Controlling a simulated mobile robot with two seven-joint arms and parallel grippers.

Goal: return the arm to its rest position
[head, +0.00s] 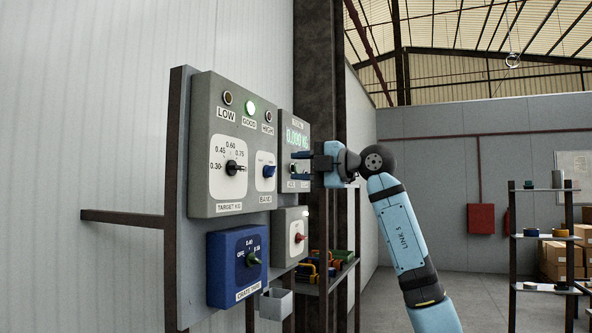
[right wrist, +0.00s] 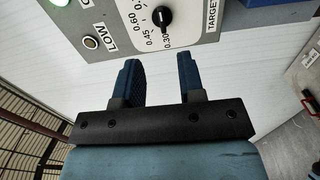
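My right gripper (head: 303,168) is raised in front of the control panel, its fingers toward the panel and overlapping the small display box (head: 292,122). The right wrist view shows its two blue fingers (right wrist: 157,78) apart with nothing between them. Beyond the fingertips are the black target knob (right wrist: 162,16) and the LOW lamp (right wrist: 91,42). My right arm (head: 400,225) reaches up from the lower right, bent at the wrist. My left gripper is not in view.
The grey panel box (head: 205,150) has a lit green GOOD lamp (head: 250,107). A blue dial box (head: 225,275) and a grey box with a red knob (head: 300,238) sit below. A shelf (head: 545,238) stands at right. Open floor lies between.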

